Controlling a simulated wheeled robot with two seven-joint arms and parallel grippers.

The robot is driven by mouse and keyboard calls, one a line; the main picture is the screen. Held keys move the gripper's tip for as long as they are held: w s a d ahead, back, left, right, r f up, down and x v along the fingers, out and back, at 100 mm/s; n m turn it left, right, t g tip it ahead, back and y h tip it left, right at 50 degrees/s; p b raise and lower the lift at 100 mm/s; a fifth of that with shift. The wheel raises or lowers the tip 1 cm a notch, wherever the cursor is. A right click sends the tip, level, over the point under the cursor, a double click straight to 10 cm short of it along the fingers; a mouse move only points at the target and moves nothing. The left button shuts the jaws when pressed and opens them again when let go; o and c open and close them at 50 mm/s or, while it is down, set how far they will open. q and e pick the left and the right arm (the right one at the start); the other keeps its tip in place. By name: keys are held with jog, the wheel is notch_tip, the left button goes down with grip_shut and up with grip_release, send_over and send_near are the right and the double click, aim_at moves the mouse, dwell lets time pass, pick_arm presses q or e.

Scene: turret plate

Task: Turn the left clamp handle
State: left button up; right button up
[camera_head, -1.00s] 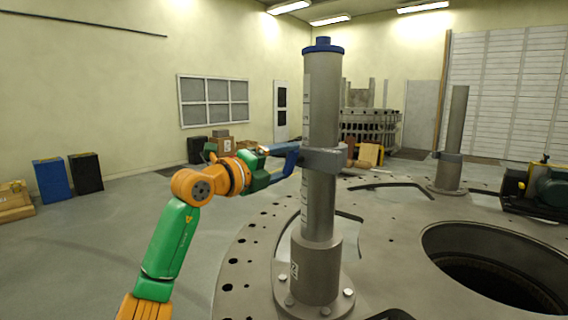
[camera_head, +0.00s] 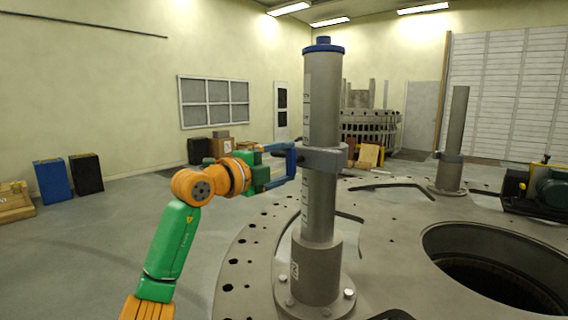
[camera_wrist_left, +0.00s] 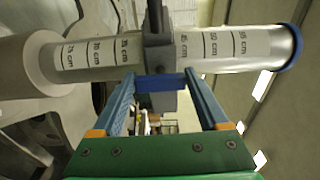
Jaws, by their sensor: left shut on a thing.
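The left clamp (camera_head: 325,158) is a grey block around the tall grey post with the blue cap. Its blue handle (camera_head: 291,162) sticks out on the left side of the post. In the left wrist view the handle (camera_wrist_left: 160,84) lies crosswise between the two blue fingers, in front of the clamp (camera_wrist_left: 158,55). My left gripper (camera_head: 284,166) reaches in from the left and is shut on the handle, with one finger at each end of it. The finger contact is small and partly hidden in the head view. My right gripper is not in view.
The post (camera_head: 320,100) with a printed scale stands on a round plate (camera_head: 385,255) with bolt holes and a large dark opening. A second post (camera_head: 454,130) with its own clamp stands farther right. A motor unit (camera_head: 545,188) sits at the right edge. Boxes stand along the back wall.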

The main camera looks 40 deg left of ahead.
pick_arm(q)
jog(key=shift+r, duration=0.1)
jog(key=o, duration=1.2)
jog(key=shift+o, duration=0.2)
jog(key=s+b, duration=0.4)
jog(key=s, duration=0.3)
jog(key=shift+d, duration=0.15)
